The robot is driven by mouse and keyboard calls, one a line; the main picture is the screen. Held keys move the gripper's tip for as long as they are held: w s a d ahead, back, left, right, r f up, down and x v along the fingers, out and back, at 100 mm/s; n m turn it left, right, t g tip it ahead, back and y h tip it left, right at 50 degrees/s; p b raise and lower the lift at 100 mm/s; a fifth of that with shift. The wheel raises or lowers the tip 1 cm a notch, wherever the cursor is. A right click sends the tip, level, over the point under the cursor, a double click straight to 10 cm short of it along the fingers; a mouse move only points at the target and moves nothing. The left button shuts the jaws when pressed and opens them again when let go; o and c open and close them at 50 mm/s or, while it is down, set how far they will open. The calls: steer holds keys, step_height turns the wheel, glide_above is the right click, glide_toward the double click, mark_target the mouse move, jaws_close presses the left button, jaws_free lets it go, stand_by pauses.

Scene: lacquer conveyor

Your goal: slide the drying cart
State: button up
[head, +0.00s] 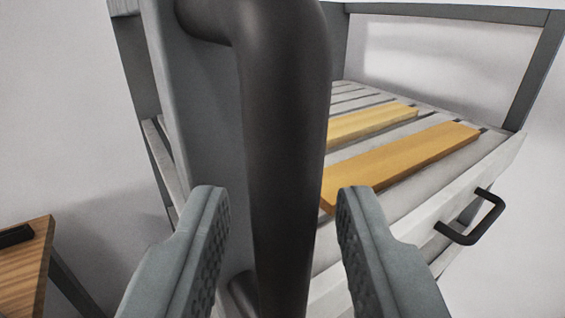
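The drying cart (185,110) fills the middle and right of the head view, with a grey frame and a slatted shelf. A thick dark upright handle (285,130) stands on its near grey post, very close to the camera. My gripper (283,205) is open, with one finger on each side of the handle. A gap shows between the handle and each finger. The lower end of the handle runs out of the picture between the fingers. Two yellow-brown boards (410,160) lie on the slatted shelf behind the handle.
A smaller black pull (478,220) sits on the pale front edge of the cart at right. A wooden table (25,265) with a dark object (14,236) on it stands at lower left. Bare floor or wall shows between the table and the cart.

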steer(key=shift+w, duration=0.5)
jaws_close()
steer(key=shift+a, duration=0.1)
